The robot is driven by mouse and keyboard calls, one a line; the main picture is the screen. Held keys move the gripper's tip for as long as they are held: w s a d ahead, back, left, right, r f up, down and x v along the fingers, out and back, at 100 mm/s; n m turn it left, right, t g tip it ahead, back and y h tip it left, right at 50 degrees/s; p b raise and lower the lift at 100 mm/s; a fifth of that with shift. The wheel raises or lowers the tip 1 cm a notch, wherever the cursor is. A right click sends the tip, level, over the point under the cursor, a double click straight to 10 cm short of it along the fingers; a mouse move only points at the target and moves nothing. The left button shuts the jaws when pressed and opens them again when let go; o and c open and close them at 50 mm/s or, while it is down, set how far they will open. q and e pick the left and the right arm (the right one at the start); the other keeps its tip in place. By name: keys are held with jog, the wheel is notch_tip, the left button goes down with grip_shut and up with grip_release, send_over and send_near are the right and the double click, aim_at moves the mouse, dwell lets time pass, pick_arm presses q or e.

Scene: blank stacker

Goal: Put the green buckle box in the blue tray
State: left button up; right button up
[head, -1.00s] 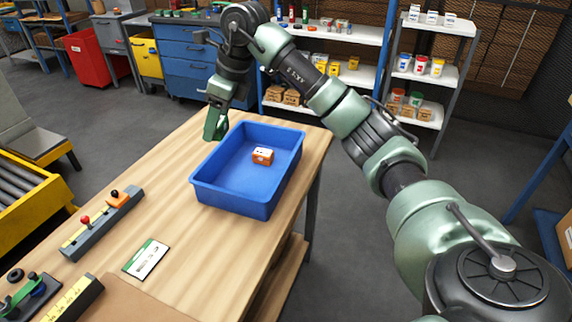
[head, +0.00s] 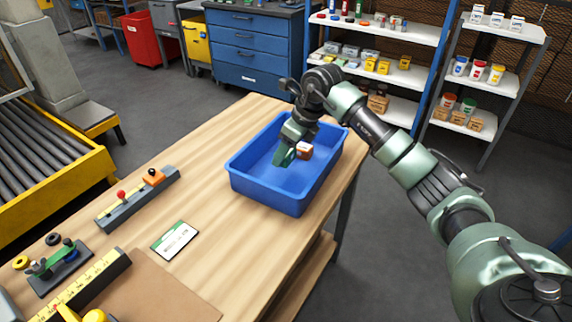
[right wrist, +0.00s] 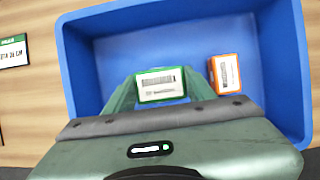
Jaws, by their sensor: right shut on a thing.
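The blue tray (head: 262,191) stands on the wooden workbench, and its walls also show in the right wrist view (right wrist: 78,82). In the head view the box is hard to tell from the green fingers. I cannot tell whether the box touches the tray floor. My left gripper is not in view.
An orange box (head: 304,150) with a white label lies in the tray, right of the held box; it also shows in the right wrist view (right wrist: 226,73). A green-and-white card (head: 174,240) and a grey fixture with knobs (head: 137,200) lie left of the tray.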

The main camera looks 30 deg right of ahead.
aim_at(286, 175)
jog(key=shift+f, duration=2.55)
jog(key=shift+f, duration=0.2)
jog(key=o, duration=1.5)
jog(key=shift+r, duration=0.15)
jog(key=v, duration=1.2)
jog(key=shift+s, duration=0.1)
